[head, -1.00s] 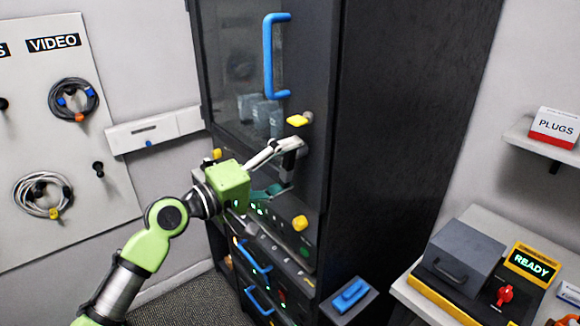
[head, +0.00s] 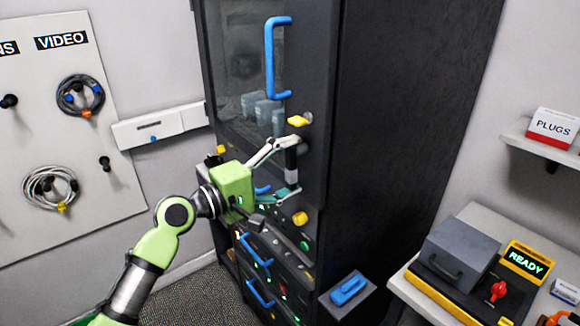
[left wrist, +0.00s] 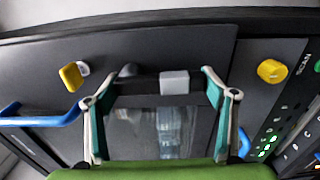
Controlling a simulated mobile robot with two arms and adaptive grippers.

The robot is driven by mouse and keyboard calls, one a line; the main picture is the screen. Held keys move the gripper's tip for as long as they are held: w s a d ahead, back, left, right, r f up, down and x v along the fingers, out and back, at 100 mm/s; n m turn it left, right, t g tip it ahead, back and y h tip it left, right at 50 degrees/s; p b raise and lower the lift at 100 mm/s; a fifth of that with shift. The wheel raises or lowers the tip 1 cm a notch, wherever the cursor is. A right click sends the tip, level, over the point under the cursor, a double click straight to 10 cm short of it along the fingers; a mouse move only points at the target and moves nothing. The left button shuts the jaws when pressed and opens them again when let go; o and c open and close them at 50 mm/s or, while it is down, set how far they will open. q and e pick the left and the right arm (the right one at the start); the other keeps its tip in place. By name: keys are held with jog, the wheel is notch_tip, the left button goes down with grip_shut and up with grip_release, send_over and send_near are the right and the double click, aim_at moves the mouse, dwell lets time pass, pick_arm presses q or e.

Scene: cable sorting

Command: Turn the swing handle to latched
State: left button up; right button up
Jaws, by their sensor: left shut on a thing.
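The swing handle (head: 291,160) is a dark bar with a pale grey block, on the front of the black cabinet. It stands roughly upright in the head view. In the left wrist view the handle (left wrist: 174,82) lies across the picture between the fingers. My left gripper (head: 293,172) is shut on it, one finger near its top end and the other near its bottom end. The gripper also shows in the left wrist view (left wrist: 162,84). My right gripper is in neither view.
Yellow knobs sit above (head: 298,121) and below (head: 300,218) the handle. A blue door handle (head: 270,60) is higher up on the glass door. A side table with a grey box (head: 460,250) stands at the right. Cables hang on the white board (head: 110,220) at left.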

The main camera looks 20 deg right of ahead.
pick_arm(q)
jog(key=o, duration=1.4)
jog(key=shift+s+d+f, duration=0.1)
jog(key=shift+s+f, duration=0.05)
jog(key=shift+f, duration=0.4)
jog(key=shift+o, duration=0.5)
jog(key=shift+d+r, duration=0.1)
jog(key=shift+r, duration=0.15)
jog(key=v, duration=1.2)
